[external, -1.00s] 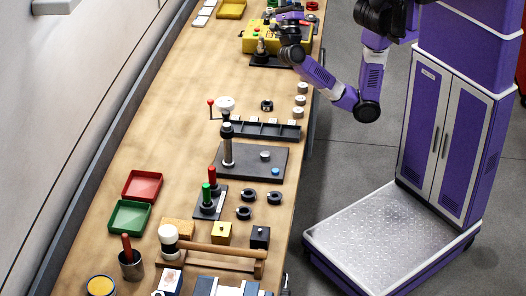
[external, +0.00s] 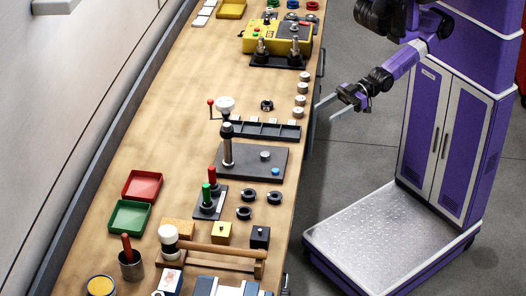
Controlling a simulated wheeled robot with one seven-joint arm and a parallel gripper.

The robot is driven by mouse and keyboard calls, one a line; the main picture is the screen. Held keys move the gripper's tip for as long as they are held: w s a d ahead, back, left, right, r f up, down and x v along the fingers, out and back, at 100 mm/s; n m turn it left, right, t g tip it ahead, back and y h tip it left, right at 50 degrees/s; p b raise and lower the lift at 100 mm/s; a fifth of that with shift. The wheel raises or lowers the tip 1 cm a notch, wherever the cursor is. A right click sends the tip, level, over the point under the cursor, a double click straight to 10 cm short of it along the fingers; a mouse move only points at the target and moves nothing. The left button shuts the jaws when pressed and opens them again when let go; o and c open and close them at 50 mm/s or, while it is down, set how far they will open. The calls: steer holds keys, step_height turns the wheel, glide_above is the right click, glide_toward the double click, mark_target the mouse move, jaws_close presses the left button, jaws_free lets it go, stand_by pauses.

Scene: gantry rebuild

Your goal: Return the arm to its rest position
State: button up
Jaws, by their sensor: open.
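My gripper (external: 333,108) is open and empty. Its two grey fingers point left, toward the right edge of the workbench (external: 165,105). It appears clear of the bench, over the floor side. Nothing is held.
Near the gripper, several round pale pieces (external: 301,88) line the bench's right edge, beside a dark slotted tray (external: 265,130). A yellow box (external: 278,35) and a dark base with two metal posts (external: 278,61) stand farther back. Grey floor (external: 345,185) is open below.

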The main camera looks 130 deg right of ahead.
steer(key=shift+s+a+f+g, duration=0.35)
steer(key=shift+s+f, duration=0.1)
steer(key=shift+s, duration=0.1)
steer(key=shift+s+a+f+g, duration=0.25)
steer(key=shift+s+a+f, duration=0.15)
steer(key=shift+s, duration=0.15)
